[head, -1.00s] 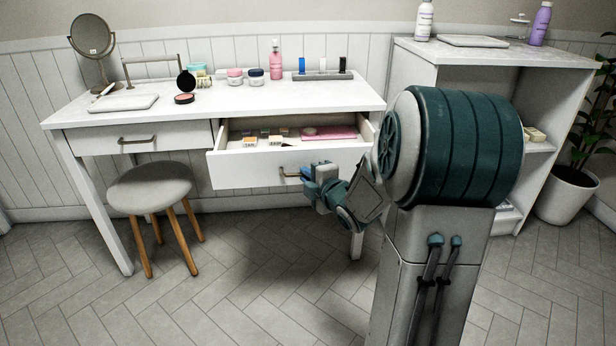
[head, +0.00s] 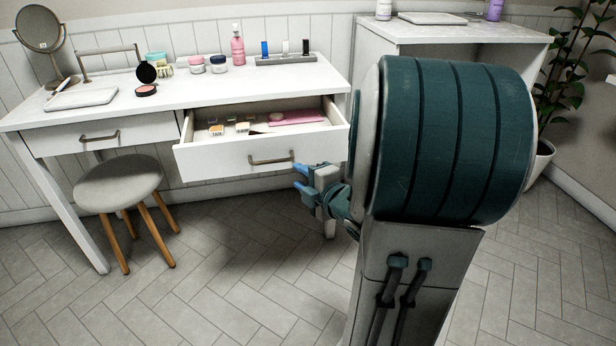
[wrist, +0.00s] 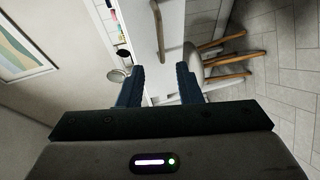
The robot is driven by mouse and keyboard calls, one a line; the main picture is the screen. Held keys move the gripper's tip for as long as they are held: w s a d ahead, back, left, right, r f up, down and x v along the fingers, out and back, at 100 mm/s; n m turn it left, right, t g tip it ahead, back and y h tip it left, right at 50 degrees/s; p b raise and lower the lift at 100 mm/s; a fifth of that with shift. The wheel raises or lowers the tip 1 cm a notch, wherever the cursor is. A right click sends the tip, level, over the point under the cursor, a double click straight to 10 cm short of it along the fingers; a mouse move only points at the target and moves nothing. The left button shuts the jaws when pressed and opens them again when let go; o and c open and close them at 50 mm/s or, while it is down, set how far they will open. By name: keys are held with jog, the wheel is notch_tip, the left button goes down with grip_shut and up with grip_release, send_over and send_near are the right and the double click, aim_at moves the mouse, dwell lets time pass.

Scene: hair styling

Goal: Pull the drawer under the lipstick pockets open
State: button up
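The right drawer (head: 226,161) of the white vanity stands pulled out, below the grey holder with the lipstick pockets (head: 286,59). Its bar handle (head: 270,159) is bare in the head view. Several small boxes and a pink flat item (head: 296,118) lie inside the drawer. My gripper (head: 299,178) is just right of and a little below the handle, apart from it. Its two blue fingers are spread with nothing between them. In the wrist view the fingers (wrist: 160,85) are also apart, and the handle (wrist: 158,30) shows beyond them.
The left drawer (head: 90,132) is shut. A round stool (head: 118,185) stands below it. A mirror (head: 40,32), a pink bottle (head: 237,45) and jars stand on the tabletop. A white shelf unit (head: 440,32) stands at the right behind my arm. The floor in front is clear.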

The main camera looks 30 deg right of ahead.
jog(key=shift+b+v, duration=1.1)
jog(key=shift+b, duration=0.7)
notch_tip(320, 180, up, 17)
jog(key=s+m+g+h+p, duration=0.2)
jog(key=m+g+h+p, duration=0.35)
jog(key=m+p, duration=1)
jog(key=s+a+r+m+g+y+p, duration=0.3)
jog(key=s+a+r+g+p, duration=0.4)
jog(key=s+a+r+p, duration=0.6)
jog(key=a+r+p, duration=0.1)
jog(key=p, duration=0.8)
jog(key=shift+s, duration=0.25)
